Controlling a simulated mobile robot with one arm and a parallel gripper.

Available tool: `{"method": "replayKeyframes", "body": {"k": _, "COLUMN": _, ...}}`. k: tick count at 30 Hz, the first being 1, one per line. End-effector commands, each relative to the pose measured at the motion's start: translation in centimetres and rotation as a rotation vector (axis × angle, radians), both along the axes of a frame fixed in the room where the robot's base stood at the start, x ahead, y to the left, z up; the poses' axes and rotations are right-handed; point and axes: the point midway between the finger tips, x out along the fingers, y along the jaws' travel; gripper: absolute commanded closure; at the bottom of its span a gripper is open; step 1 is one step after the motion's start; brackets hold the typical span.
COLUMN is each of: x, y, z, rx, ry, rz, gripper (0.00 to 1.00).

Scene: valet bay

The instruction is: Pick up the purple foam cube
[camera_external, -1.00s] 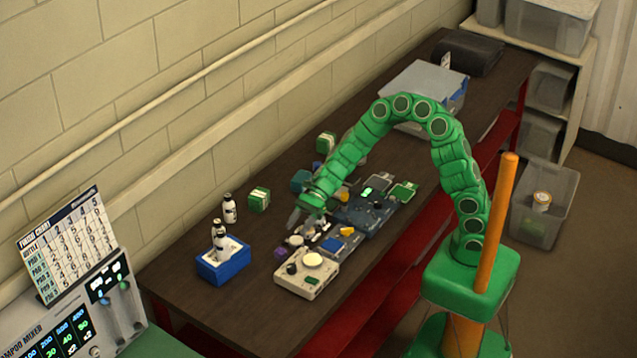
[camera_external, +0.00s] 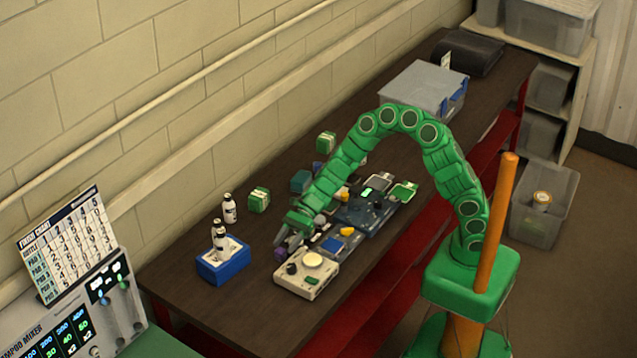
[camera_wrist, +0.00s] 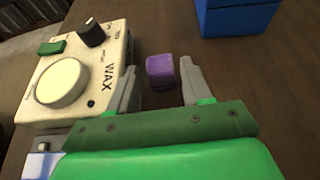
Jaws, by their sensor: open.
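The purple foam cube (camera_wrist: 160,71) lies on the dark bench, close to the right side of a cream box marked WAX in the wrist view. In the external view the cube (camera_external: 279,253) shows only in part, beside my gripper. My gripper (camera_external: 283,238) is low over the bench, reaching down at the cube. In the wrist view its two grey fingers (camera_wrist: 157,87) are open, one to the left and one to the right of the cube. The cube appears between them, slightly beyond the gripper body. I cannot tell whether a finger touches it.
The cream WAX box (camera_wrist: 60,95), with a black knob and pale round button, stands close to the left finger. A blue tray (camera_external: 222,268) holding a bottle stands left of the cube. Several devices crowd the bench behind. Bare bench (camera_external: 190,295) lies at the front left.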

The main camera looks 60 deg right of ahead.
Motion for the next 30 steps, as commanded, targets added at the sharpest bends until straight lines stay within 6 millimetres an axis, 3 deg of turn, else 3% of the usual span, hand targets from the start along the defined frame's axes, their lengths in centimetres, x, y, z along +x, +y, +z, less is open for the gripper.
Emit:
{"method": "replayKeyframes", "body": {"k": 4, "x": -0.02, "y": 0.95, "z": -0.35, "rx": 0.0, "ry": -0.001, "rz": 0.002, "gripper": 0.51}}
{"method": "replayKeyframes", "body": {"k": 14, "x": 0.0, "y": 1.17, "z": -0.43, "rx": 0.0, "ry": -0.002, "rz": 0.001, "gripper": 0.51}}
{"method": "replayKeyframes", "body": {"k": 22, "x": -0.01, "y": 1.16, "z": -0.43, "rx": 0.0, "ry": -0.002, "rz": 0.001, "gripper": 0.92}}
{"method": "replayKeyframes", "body": {"k": 30, "x": -0.02, "y": 1.16, "z": -0.33, "rx": 0.0, "ry": -0.002, "rz": 0.001, "gripper": 0.94}}
